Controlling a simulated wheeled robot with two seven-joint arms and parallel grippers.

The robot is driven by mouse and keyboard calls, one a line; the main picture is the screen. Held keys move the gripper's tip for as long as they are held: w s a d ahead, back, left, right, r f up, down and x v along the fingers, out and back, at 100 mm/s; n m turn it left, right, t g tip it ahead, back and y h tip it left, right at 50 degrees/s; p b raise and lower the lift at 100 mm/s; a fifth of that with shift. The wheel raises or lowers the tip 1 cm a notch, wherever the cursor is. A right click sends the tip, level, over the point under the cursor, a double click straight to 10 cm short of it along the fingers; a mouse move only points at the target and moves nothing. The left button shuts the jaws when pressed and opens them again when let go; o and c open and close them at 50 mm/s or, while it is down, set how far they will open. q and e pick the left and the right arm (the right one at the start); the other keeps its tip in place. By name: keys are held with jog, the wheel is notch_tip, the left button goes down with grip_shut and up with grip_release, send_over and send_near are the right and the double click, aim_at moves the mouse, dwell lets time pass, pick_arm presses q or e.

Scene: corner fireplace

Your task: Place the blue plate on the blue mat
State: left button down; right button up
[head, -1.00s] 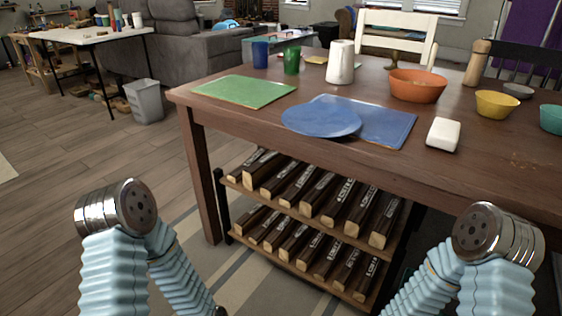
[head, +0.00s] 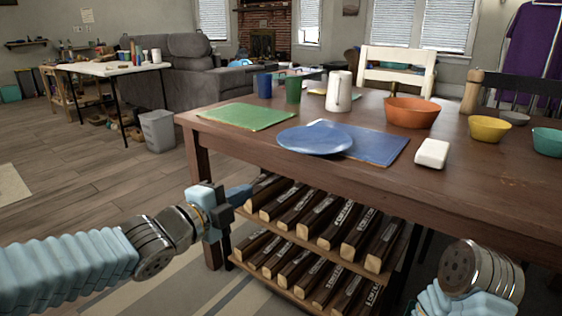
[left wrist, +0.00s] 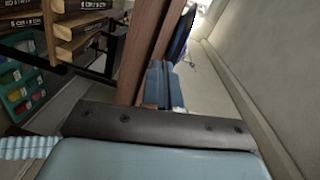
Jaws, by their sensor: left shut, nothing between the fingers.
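The blue plate (head: 314,139) lies on the wooden table near its front edge in the head view. It overlaps the left part of the blue mat (head: 378,149), and its left part reaches past the mat. My left gripper (head: 240,194) is shut and empty, in front of the table, below the tabletop and to the left of the plate. Its blue fingers also show in the left wrist view (left wrist: 165,85). My right arm shows at the lower right of the head view, but its gripper is out of the picture.
A green mat (head: 247,116) lies left of the plate. A white block (head: 432,153), an orange bowl (head: 411,112) and a yellow bowl (head: 489,129) stand to the right. A white pitcher (head: 339,92) stands behind. A rack of boxed bottles (head: 300,245) sits under the table.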

pick_arm(q)
notch_tip(320, 180, up, 4)
jog(key=s+m, duration=0.2)
send_near(309, 143)
jog(key=shift+s+a+t+h+b, duration=0.25)
jog(key=shift+a+t+h+b, duration=0.05)
jog(key=shift+a+h, duration=0.1)
jog(key=x, duration=1.1)
jog(key=shift+p, duration=0.35)
